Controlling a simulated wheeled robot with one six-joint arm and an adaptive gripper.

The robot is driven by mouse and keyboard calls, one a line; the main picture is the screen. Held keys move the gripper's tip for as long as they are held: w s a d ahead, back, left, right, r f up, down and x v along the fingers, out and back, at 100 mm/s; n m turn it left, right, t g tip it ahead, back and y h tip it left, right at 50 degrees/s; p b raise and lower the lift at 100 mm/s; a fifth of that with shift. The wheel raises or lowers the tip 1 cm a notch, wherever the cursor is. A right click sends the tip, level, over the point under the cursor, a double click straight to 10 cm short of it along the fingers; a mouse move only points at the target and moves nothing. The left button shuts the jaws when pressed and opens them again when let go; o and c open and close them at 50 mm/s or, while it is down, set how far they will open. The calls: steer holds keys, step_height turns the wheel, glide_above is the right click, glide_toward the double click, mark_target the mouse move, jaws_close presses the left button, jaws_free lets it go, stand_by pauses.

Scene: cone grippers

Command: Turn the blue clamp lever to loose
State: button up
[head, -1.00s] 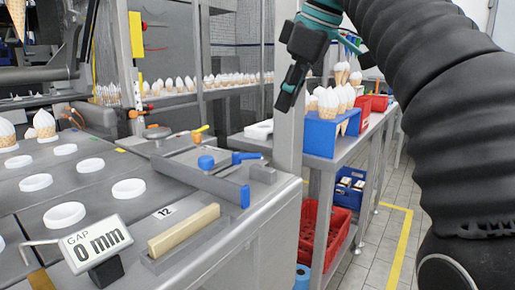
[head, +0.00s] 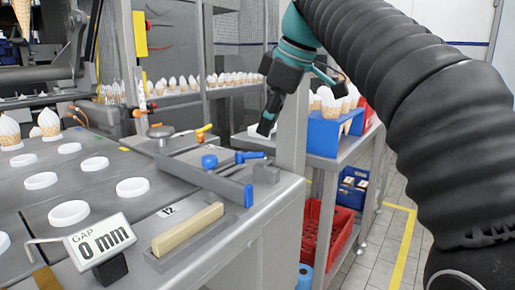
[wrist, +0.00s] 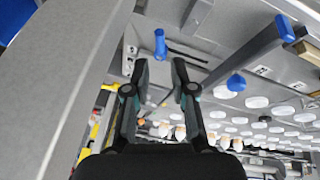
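The blue clamp lever (head: 249,156) sits at the back right of the grey machine top, its handle pointing right. In the wrist view the blue clamp lever (wrist: 160,43) lies just beyond my fingertips, roughly in line with the space between them. My gripper (head: 266,126) hangs above and right of the lever in the head view, apart from it. In the wrist view my gripper (wrist: 161,72) is open with nothing between its two dark fingers.
A blue knob (head: 209,161) and a blue-ended bar (head: 248,195) are close to the lever. A steel post (head: 292,135) stands just right of it. A gap display (head: 101,242) reads 0 mm. A blue cone holder (head: 325,135) stands on the bench behind.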

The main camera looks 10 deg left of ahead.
mark_target(258, 153)
steer(key=x, duration=0.7)
steer(key=shift+f, duration=0.1)
jaws_close()
